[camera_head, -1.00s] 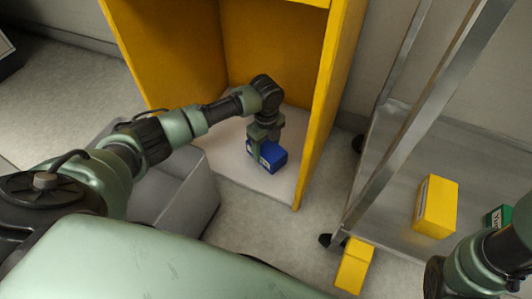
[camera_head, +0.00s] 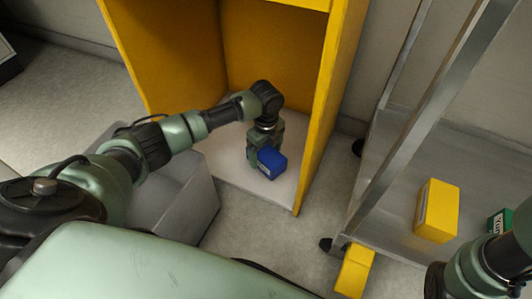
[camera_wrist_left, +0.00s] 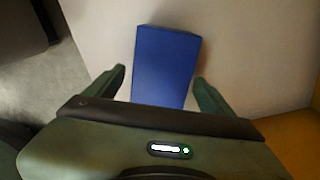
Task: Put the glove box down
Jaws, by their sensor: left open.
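The blue glove box (camera_head: 272,163) stands on the pale floor (camera_head: 235,170) of the yellow cabinet, near its front right. My left gripper (camera_head: 255,158) is just behind and beside it, pointing down. In the left wrist view the blue box (camera_wrist_left: 165,65) lies between the two fingers of my left gripper (camera_wrist_left: 160,85), with a gap on each side, so the gripper is open. The box seems to rest on the pale surface.
The yellow cabinet's right wall (camera_head: 328,110) stands close to the box. A grey bin (camera_head: 175,205) is at the cabinet's front left. A metal cart (camera_head: 395,215) on the right holds a yellow box (camera_head: 437,210) and a green box (camera_head: 499,222). Another yellow box (camera_head: 354,270) is below the cart's edge.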

